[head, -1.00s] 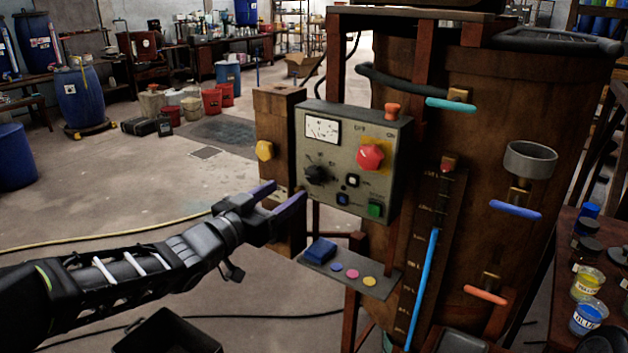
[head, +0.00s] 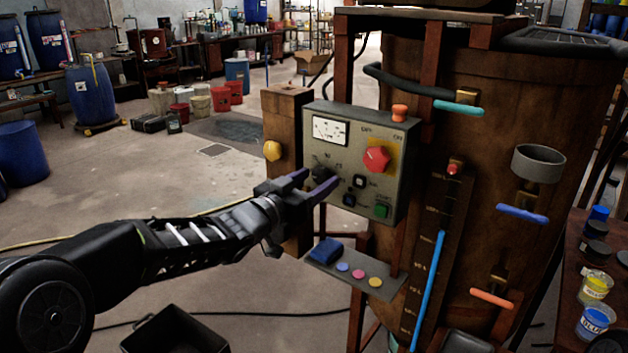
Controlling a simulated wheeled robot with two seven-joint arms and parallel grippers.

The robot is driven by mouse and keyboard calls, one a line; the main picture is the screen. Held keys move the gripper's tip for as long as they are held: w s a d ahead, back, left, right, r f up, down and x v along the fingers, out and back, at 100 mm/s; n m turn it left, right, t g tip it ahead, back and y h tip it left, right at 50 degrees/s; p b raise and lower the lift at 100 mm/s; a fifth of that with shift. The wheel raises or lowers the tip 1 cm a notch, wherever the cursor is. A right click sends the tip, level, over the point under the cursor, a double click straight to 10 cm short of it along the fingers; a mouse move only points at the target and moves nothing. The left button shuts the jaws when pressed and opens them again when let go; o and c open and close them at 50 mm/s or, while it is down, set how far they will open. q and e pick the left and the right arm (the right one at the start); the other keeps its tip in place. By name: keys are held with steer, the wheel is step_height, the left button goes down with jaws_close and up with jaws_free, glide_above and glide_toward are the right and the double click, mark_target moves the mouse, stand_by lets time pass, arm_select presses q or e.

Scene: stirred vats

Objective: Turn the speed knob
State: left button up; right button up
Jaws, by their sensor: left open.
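The grey control box (head: 342,206) is fixed to the frame in front of a wooden vat. Its black speed knob (head: 321,174) sits at the lower left of the panel, with scale marks above it. A red selector knob (head: 376,159) is at the right, and a dial meter (head: 330,130) is at the top left. My left gripper (head: 316,181) is open, its purple-tipped fingers at the speed knob. The fingers hide part of the knob, and I cannot tell whether they touch it. My right gripper is not in view.
Below the box a small shelf (head: 326,266) holds a blue block and several coloured discs. A yellow knob (head: 272,151) is on the wooden post at the left. Coloured valve handles, including a blue one (head: 522,214), stick out from the vat (head: 480,150). A black bin (head: 175,335) stands on the floor.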

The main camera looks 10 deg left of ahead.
arm_select(q)
jaws_close()
stand_by(0.6)
